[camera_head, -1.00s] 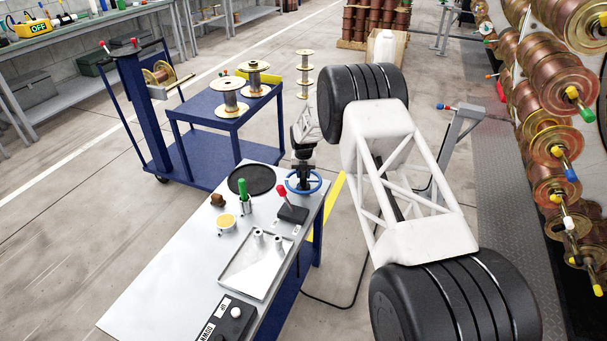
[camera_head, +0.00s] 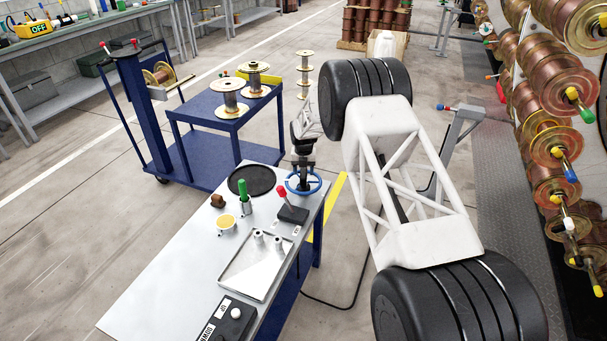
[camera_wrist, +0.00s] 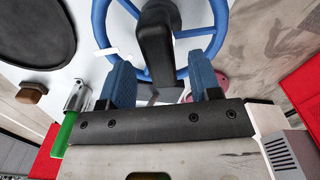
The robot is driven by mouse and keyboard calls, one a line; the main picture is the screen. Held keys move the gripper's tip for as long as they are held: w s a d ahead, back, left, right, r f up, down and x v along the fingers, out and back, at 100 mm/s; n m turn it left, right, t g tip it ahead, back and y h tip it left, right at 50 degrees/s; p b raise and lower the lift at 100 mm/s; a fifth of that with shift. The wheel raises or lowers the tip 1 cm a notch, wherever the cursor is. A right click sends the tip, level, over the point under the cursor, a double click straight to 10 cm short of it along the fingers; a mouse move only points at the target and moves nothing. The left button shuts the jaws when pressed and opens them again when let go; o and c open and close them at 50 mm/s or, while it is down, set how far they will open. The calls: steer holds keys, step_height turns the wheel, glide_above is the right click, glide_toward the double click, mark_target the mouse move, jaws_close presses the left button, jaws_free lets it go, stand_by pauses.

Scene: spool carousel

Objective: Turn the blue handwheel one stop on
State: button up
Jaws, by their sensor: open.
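The blue handwheel (camera_head: 318,184) lies at the far right corner of the grey bench top. My gripper (camera_head: 304,169) is over it, pointing down, and partly hides its middle. In the wrist view the blue rim and spokes of the handwheel (camera_wrist: 222,22) fill the upper middle, with a dark upright part (camera_wrist: 157,45) at its centre. My gripper's two blue fingers (camera_wrist: 160,84) are apart, one on each side below that dark part. Nothing is clearly held between them. I cannot tell whether the fingers touch the wheel.
Beside the wheel are a round black pad (camera_head: 252,181), a red-knobbed lever (camera_head: 291,212) and a green-handled piece (camera_head: 244,197). A metal tray (camera_head: 256,262) lies nearer. A blue cart with spools (camera_head: 232,119) stands behind. Loaded spool racks (camera_head: 550,140) line the right.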

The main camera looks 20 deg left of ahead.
mark_target(304, 173)
steer(key=shift+r, duration=2.75)
steer(key=o, duration=0.7)
steer(key=shift+o, duration=0.5)
steer(key=m, duration=0.5)
steer(key=shift+w+f, duration=0.1)
steer(key=m, duration=0.4)
steer(key=shift+f, duration=0.15)
steer(key=m, duration=0.4)
steer(key=shift+f, duration=0.1)
steer(key=m, duration=0.5)
steer(key=shift+f, duration=0.2)
